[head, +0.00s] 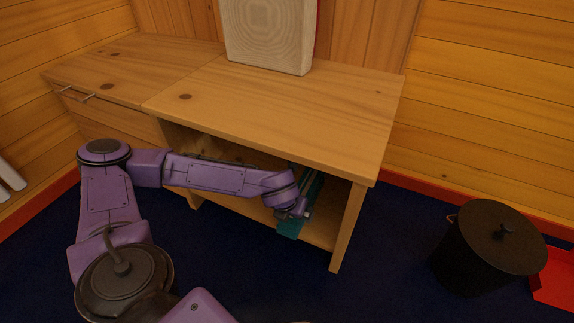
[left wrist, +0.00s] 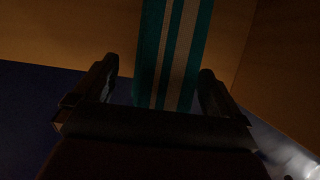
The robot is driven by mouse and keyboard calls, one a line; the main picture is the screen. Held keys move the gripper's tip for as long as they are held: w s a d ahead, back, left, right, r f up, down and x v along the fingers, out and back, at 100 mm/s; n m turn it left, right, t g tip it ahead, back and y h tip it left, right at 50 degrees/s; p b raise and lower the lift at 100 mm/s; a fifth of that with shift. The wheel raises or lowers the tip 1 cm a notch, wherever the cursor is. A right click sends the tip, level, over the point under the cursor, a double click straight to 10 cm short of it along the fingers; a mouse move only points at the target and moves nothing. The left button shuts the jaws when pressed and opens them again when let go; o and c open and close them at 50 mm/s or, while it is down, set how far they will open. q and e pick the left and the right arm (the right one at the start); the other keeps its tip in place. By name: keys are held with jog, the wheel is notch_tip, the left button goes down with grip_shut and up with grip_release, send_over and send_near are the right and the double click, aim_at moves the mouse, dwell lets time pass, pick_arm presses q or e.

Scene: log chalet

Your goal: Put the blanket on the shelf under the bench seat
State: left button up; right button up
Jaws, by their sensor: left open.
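The blanket (head: 290,226) is teal; the left wrist view shows it as a teal strip with pale stripes (left wrist: 151,50). It lies on the wooden shelf (head: 322,232) under the bench seat (head: 330,110), near the right end, with its near end at the shelf's front edge. My left gripper (head: 297,211) is at the shelf opening by the blanket's near end. In the left wrist view its fingers (left wrist: 155,92) are open and apart, with the blanket's end between them in the picture. Whether they touch it I cannot tell. My right gripper is out of view.
A pale upright block (head: 268,38) stands on the bench seat by the wall. The bench's right front leg (head: 348,228) is close to my left gripper. A black lidded pot (head: 488,248) and a red object (head: 553,278) are on the right. Blue floor before the bench is clear.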

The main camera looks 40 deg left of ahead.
pick_arm(q)
jog(key=s, duration=0.1)
jog(key=s+p, duration=0.1)
jog(key=s, duration=0.1)
jog(key=shift+d+r, duration=0.15)
jog(key=shift+d, duration=0.25)
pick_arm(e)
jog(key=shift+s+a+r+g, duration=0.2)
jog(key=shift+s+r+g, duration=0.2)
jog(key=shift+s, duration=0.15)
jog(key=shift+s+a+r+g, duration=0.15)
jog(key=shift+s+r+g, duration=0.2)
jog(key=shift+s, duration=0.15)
pick_arm(q)
jog(key=shift+s+d+f, duration=0.1)
jog(key=shift+s+f, duration=0.15)
jog(key=shift+s, duration=0.25)
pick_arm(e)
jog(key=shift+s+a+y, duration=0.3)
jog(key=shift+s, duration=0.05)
